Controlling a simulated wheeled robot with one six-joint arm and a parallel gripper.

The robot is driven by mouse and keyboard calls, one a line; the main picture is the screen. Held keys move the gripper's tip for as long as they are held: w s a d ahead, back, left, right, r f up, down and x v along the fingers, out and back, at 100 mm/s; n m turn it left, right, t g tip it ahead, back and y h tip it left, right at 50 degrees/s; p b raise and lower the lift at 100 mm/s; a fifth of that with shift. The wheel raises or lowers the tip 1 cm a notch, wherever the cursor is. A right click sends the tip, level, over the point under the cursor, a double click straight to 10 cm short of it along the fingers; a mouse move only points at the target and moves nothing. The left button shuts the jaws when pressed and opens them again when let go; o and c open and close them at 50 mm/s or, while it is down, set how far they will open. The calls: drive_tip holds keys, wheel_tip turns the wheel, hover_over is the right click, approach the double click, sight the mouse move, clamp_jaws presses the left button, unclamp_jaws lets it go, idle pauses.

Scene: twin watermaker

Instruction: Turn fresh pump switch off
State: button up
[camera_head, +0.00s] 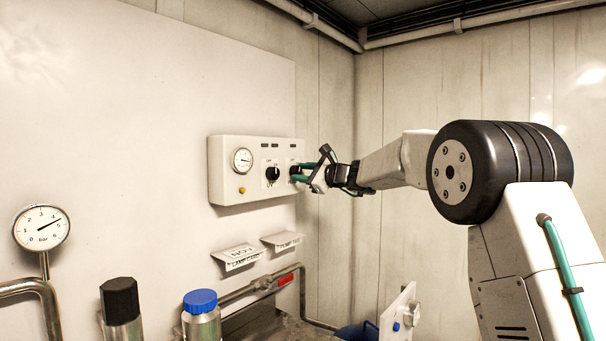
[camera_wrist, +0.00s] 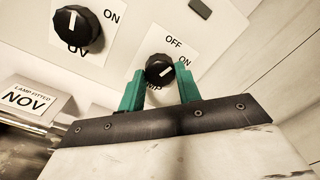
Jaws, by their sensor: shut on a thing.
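The fresh pump switch is a round black knob (camera_wrist: 159,69) on a white plate marked OFF and ON, with a partly hidden word ending in "MP" below. My gripper (camera_wrist: 159,88) has its two green fingers on either side of this knob and is shut on it. The knob carries a slanted white line; I cannot tell surely which mark it points to. In the head view my gripper (camera_head: 303,173) reaches the right end of the white control box (camera_head: 225,185) and largely covers the knob.
The box has a gauge (camera_head: 242,160) and a yellow button (camera_head: 242,190). Below are label cards (camera_head: 238,256), pipes and a blue-capped bottle (camera_head: 201,318).

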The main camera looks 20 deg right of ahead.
drive_tip(key=shift+n, duration=1.7)
drive_tip(key=o, duration=1)
drive_tip(key=shift+c, duration=0.2)
drive_tip(key=shift+s, duration=0.15)
drive_tip(key=v, duration=0.7)
drive_tip(key=shift+s+d, duration=0.2)
